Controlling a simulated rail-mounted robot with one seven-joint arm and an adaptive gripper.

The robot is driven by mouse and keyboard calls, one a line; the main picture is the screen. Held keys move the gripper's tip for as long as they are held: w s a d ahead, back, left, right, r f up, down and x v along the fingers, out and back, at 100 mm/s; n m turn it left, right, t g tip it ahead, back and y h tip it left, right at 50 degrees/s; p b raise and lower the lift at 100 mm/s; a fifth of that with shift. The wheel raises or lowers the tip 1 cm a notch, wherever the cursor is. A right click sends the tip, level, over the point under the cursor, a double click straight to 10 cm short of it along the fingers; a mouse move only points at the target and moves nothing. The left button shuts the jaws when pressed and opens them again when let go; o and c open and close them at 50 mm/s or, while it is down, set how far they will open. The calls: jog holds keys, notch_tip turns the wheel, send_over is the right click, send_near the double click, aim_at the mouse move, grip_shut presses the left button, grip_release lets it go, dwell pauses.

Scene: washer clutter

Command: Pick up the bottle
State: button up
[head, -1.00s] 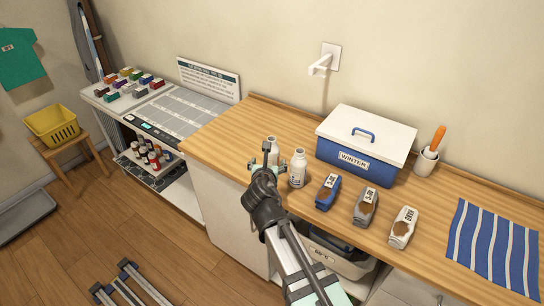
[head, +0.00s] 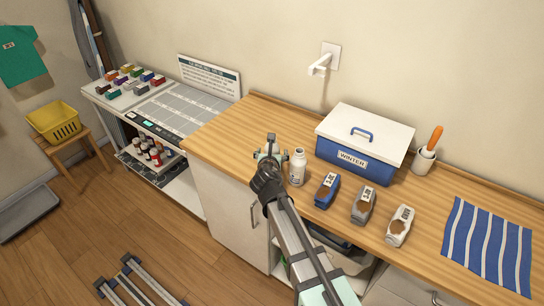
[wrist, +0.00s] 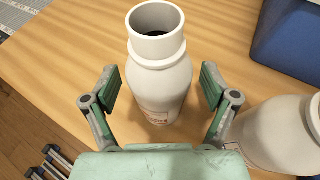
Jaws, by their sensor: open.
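Two white bottles stand upright on the wooden counter. In the wrist view one bottle (wrist: 160,88), with an open round neck, stands between the two green-padded fingers of my gripper (wrist: 160,84). The fingers are open, with a visible gap on each side of the bottle. In the head view my gripper (head: 270,154) covers nearly all of this bottle. The other bottle (head: 298,168) stands just right of my gripper, and in the wrist view it (wrist: 285,135) is close beside the right finger.
A blue WINTER box (head: 352,160) with a white lid stands behind and right. Three small bags, blue (head: 327,190), grey (head: 363,205) and white (head: 400,226), sit right of the bottles. A striped cloth (head: 488,245) lies farther right. The counter's left part is clear.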

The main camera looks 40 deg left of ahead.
jog(key=c, duration=1.4)
notch_tip(320, 180, up, 20)
jog(key=b, duration=0.2)
jog(key=shift+b, duration=0.35)
